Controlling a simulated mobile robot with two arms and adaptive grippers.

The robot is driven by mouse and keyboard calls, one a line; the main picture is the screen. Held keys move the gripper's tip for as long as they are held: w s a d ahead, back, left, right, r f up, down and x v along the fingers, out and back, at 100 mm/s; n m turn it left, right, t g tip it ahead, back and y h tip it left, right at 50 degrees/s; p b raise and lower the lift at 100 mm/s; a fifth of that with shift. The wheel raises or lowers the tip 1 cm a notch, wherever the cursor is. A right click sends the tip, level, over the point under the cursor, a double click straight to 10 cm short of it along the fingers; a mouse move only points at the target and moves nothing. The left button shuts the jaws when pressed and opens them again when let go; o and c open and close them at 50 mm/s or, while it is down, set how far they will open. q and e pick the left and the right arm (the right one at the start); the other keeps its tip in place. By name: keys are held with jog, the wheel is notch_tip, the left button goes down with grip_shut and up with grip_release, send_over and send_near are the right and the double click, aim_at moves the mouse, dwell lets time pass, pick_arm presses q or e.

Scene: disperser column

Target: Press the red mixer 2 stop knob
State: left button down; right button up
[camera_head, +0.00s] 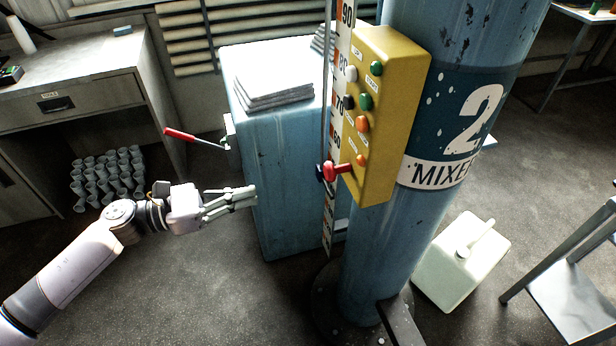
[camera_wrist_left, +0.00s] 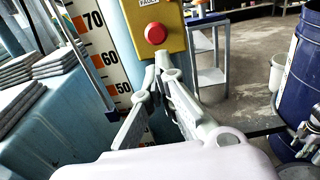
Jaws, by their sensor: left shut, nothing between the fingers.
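The red stop knob (camera_head: 331,172) sticks out from the lower part of the yellow control box (camera_head: 377,150) on the blue column marked 2 MIXER (camera_head: 455,130). In the left wrist view the round red knob (camera_wrist_left: 155,33) faces me on the yellow box (camera_wrist_left: 172,12), just beyond the fingertips. My left gripper (camera_head: 254,195) is shut and empty, left of the knob and a little lower in the head view, with a visible gap. In the wrist view its fingertips (camera_wrist_left: 162,76) appear just below the knob.
Green, orange, white and black buttons (camera_head: 365,101) sit higher on the box. A numbered scale (camera_head: 329,210) stands beside it. A blue cabinet (camera_head: 285,160) with stacked sheets is behind my gripper. A white canister (camera_head: 460,262) stands on the floor at right.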

aim_at(326, 176)
pick_arm(q)
jog(key=p+x, duration=0.6)
jog(key=x, duration=0.7)
jog(key=shift+w+d+r+p, duration=0.1)
jog(key=shift+p, duration=0.2)
jog(key=shift+w+d+f, duration=0.1)
jog(key=shift+d+f, duration=0.1)
jog(key=shift+d, duration=0.15)
